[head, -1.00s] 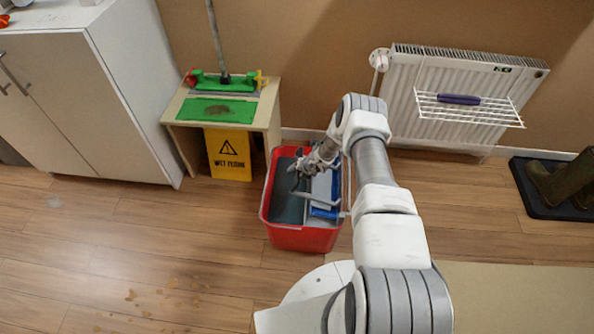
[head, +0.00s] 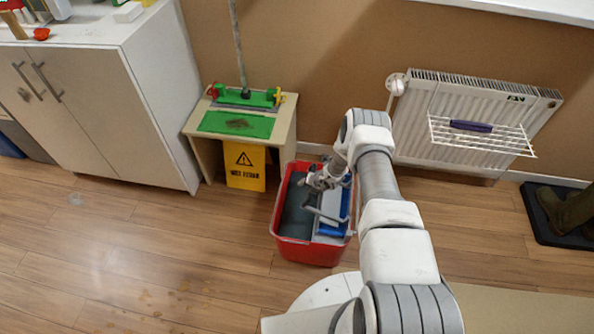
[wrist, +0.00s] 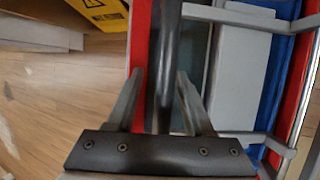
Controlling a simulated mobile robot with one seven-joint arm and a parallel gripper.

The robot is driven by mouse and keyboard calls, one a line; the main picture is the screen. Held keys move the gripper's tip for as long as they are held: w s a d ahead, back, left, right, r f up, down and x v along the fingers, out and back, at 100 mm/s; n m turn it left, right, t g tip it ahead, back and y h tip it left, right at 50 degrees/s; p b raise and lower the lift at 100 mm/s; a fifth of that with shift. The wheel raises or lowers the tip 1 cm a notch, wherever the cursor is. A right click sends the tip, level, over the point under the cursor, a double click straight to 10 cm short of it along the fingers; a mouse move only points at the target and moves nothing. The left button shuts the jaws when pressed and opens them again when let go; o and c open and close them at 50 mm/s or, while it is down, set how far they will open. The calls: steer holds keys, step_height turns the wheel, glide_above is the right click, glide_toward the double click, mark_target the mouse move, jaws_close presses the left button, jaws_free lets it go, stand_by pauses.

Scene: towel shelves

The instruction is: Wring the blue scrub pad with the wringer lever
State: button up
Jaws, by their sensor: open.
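The red bucket (head: 309,252) stands on the floor, with a grey wringer (head: 338,193) in its right part. A blue piece (head: 333,231) shows at the wringer's front right; the wrist view shows blue (wrist: 272,85) along the right wall. I cannot tell whether this is the scrub pad or part of the wringer. My gripper (head: 307,198) is over the bucket, pointing down. In the wrist view its two fingers (wrist: 160,85) are apart, with a dark bar (wrist: 168,45), seemingly the lever's handle, between them. Whether they touch it is unclear.
A white cabinet (head: 110,130) is farther left. A radiator with a wire rack (head: 480,137) is behind right. Front-left floor is open.

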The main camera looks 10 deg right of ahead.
step_height(320, 180, up, 6)
steer(key=s+a+p, duration=0.1)
steer(key=a+p, duration=0.1)
steer(key=p, duration=0.4)
steer(key=shift+s+a, duration=0.2)
steer(key=shift+a, duration=0.1)
steer(key=shift+o, duration=0.3)
step_height(320, 180, up, 7)
steer(key=s+a+p, duration=0.1)
steer(key=a+p, duration=0.1)
steer(key=p, duration=0.5)
steer(key=shift+s+a, duration=0.25)
steer(key=shift+s, duration=0.15)
steer(key=shift+s+a+r+p, duration=0.1)
steer(key=shift+a+r+p, duration=0.1)
steer(key=shift+r+p, duration=0.25)
steer(key=shift+c, duration=0.3)
steer(key=shift+s+r, duration=0.1)
steer(key=shift+s, duration=0.25)
steer(key=shift+s+d+f, duration=0.1)
steer(key=shift+d+f, duration=0.1)
steer(key=shift+r, duration=0.1)
steer(key=p+v, duration=0.2)
steer(key=v, duration=1.5)
steer(key=shift+s, duration=0.15)
